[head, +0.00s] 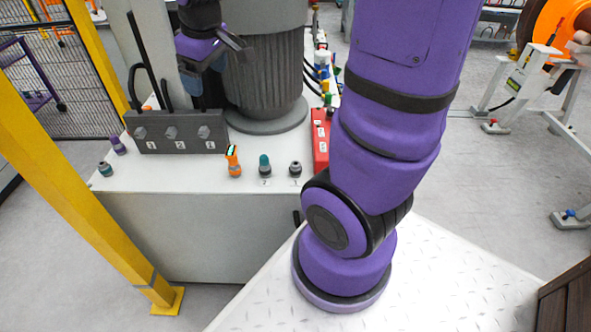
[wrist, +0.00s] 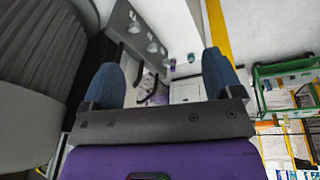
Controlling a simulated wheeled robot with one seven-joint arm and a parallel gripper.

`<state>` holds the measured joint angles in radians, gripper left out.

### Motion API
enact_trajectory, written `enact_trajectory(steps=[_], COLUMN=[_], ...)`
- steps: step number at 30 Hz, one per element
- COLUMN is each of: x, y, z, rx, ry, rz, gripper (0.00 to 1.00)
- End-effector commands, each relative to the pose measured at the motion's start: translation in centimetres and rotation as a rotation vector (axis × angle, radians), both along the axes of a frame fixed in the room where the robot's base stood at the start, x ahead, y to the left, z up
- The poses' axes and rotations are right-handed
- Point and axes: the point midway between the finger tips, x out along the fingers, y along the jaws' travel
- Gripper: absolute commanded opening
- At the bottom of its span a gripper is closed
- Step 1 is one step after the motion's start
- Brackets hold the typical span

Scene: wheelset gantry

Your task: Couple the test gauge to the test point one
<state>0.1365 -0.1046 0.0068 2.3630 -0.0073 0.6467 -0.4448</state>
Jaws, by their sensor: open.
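In the head view a small orange device with a dark, teal-edged face (head: 233,162), which looks like the test gauge, stands upright on the white bench top. Behind it to the left is a dark grey block (head: 180,145) with several round grey ports and numbers; the port at its left end (head: 140,133) seems to be test point one. The block also shows in the wrist view (wrist: 122,20). My gripper (head: 206,72) is open and empty, above and behind the block's right end. Its blue fingers stand apart in the wrist view (wrist: 165,82). The orange device is not clearly visible there.
A teal-topped fitting (head: 264,166) and a dark fitting (head: 295,169) stand right of the orange device. Purple (head: 118,146) and teal (head: 104,169) fittings stand at left. A ribbed grey cylinder (head: 265,80), red box (head: 320,140) and yellow post (head: 75,190) bound the space.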

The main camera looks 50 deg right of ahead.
Motion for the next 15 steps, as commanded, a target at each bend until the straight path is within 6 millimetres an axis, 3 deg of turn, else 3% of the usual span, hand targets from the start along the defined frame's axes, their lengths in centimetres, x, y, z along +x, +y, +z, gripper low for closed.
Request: enact_trajectory(steps=[6,15], x=[4.2,7.8], y=[-2.5,-5.8], z=[-6.5,-16.8], rx=[-0.015,-0.016], ry=[0.084,0.18], rz=[0.097,0.236], gripper=[0.85,0.85])
